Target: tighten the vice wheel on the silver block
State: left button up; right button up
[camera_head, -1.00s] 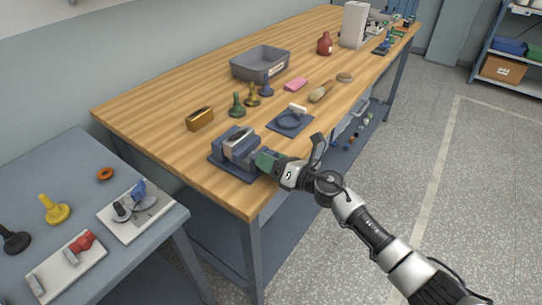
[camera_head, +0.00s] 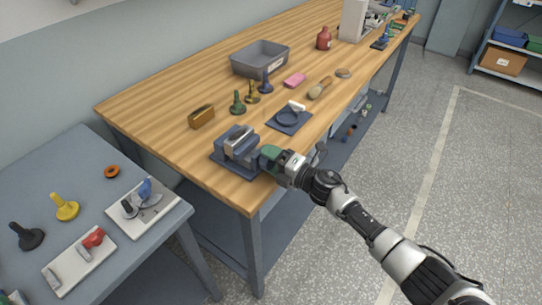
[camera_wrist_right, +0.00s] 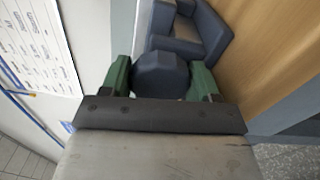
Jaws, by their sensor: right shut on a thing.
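The blue vice (camera_head: 228,158) sits near the front corner of the wooden bench. The silver block (camera_head: 240,140) stands between its jaws; from here I cannot tell how firmly it is clamped. My right gripper (camera_head: 268,157) is at the front side of the vice, where it hides the wheel in the head view. In the right wrist view, the dark blue vice wheel (camera_wrist_right: 160,75) is between the green fingers of my right gripper (camera_wrist_right: 162,80), which is shut on it. The vice body (camera_wrist_right: 195,35) shows beyond the wheel. My left gripper is not in view.
A blue plate with a ring and white handle (camera_head: 289,118) lies right of the vice. A brass-coloured block (camera_head: 202,117), several bobbin-like pieces and a grey bin (camera_head: 260,58) stand behind. A grey side table (camera_head: 78,165) with fixtures is at left.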

jog(key=shift+m, duration=0.5)
jog(key=o, duration=0.9)
jog(key=v, duration=1.1)
jog(key=shift+b, duration=0.4)
jog(key=shift+f, duration=0.1)
